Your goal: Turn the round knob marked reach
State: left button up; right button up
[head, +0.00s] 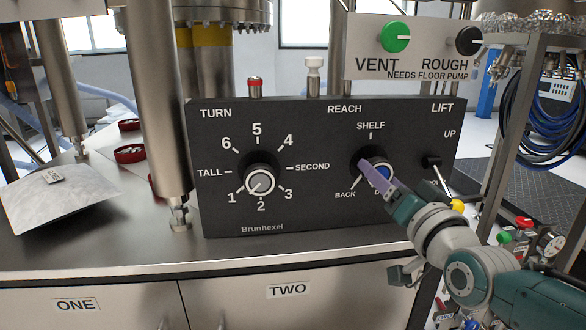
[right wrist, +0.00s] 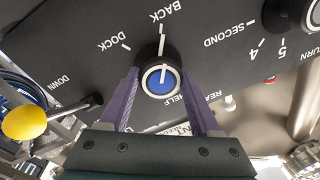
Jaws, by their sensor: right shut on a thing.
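The reach knob (head: 383,169) is on the black Brunhexel panel, under REACH, with a black body and a blue cap ringed in white. Marks around it read SHELF, BACK and one partly hidden by my fingers. The right wrist view shows the third as DOCK. There the knob (right wrist: 160,80) sits between my purple fingertips, and its white line points about toward BACK. My right gripper (head: 374,174) is shut on the knob, one finger on each side, also in the right wrist view (right wrist: 159,73). My left gripper is not in view.
The turn knob (head: 261,180) is left on the same panel. The lift lever (head: 432,163), with a yellow ball, is close right of my gripper. Green VENT (head: 395,37) and black ROUGH (head: 468,41) knobs are above. A steel column (head: 153,100) stands left.

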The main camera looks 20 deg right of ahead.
jog(key=shift+r+n, duration=0.15)
jog(key=shift+n, duration=0.25)
jog(key=o, duration=1.4)
jog(key=shift+c, duration=0.2)
jog(key=s+a+p, duration=0.1)
jog(key=s+p, duration=0.3)
jog(key=s, duration=0.5)
jog(key=shift+s+a+f, duration=0.3)
jog(key=shift+s+f, duration=0.05)
jog(key=shift+s, duration=0.05)
